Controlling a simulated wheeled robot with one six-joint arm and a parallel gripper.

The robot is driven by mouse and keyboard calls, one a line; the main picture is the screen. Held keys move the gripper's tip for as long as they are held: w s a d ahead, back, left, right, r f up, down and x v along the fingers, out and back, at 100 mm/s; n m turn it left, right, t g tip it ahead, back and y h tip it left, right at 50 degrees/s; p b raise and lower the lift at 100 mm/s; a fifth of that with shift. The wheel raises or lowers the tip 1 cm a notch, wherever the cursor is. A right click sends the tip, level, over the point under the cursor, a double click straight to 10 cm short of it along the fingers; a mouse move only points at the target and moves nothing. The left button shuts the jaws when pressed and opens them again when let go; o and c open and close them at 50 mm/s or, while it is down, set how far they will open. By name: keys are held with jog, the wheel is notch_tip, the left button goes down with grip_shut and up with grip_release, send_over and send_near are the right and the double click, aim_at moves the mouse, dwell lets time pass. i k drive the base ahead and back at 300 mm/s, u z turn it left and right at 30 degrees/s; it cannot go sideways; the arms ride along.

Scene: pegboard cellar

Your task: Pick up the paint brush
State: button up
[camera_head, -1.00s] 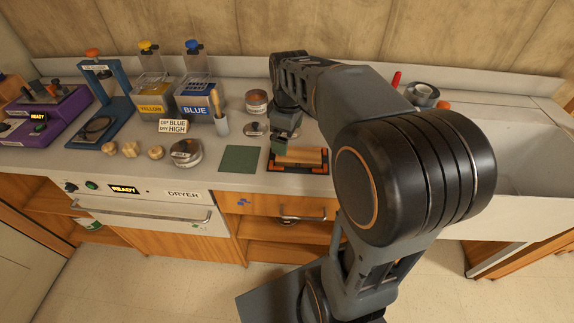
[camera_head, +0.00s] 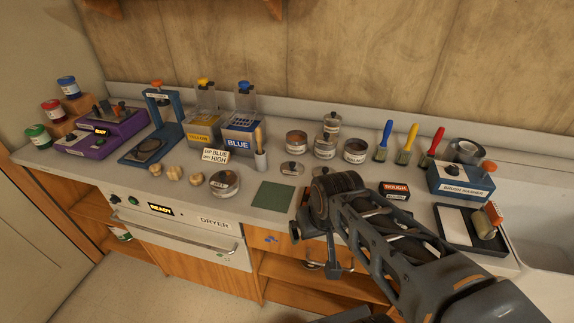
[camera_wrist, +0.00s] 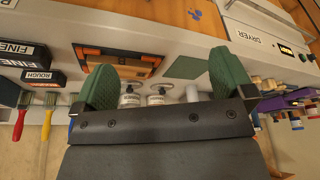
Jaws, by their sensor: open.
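Three paint brushes stand in a row at the back of the counter in the head view: one with a blue handle (camera_head: 386,134), one yellow (camera_head: 410,137) and one red (camera_head: 435,140). A wooden-handled brush (camera_head: 258,137) stands in a small cup. In the wrist view, the red brush (camera_wrist: 20,118) and the yellow brush (camera_wrist: 47,120) show at the left edge. My gripper (camera_wrist: 163,70) is open and empty, its green fingers wide apart, over the counter front near an orange-edged tray (camera_wrist: 88,62). In the head view my arm hides most of it.
A blue brush washer (camera_head: 461,181) and a black tray (camera_head: 455,222) stand right, beside the sink (camera_head: 545,235). A ROUGH box (camera_head: 394,191), several round tins (camera_head: 355,151) and a green mat (camera_head: 272,196) lie nearer. The dryer (camera_head: 185,225) is below the counter.

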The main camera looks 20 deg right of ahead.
aim_at(429, 154)
jog(key=z, duration=1.4)
jog(key=k, duration=0.6)
jog(key=z, duration=0.45)
jog(key=i, duration=0.5)
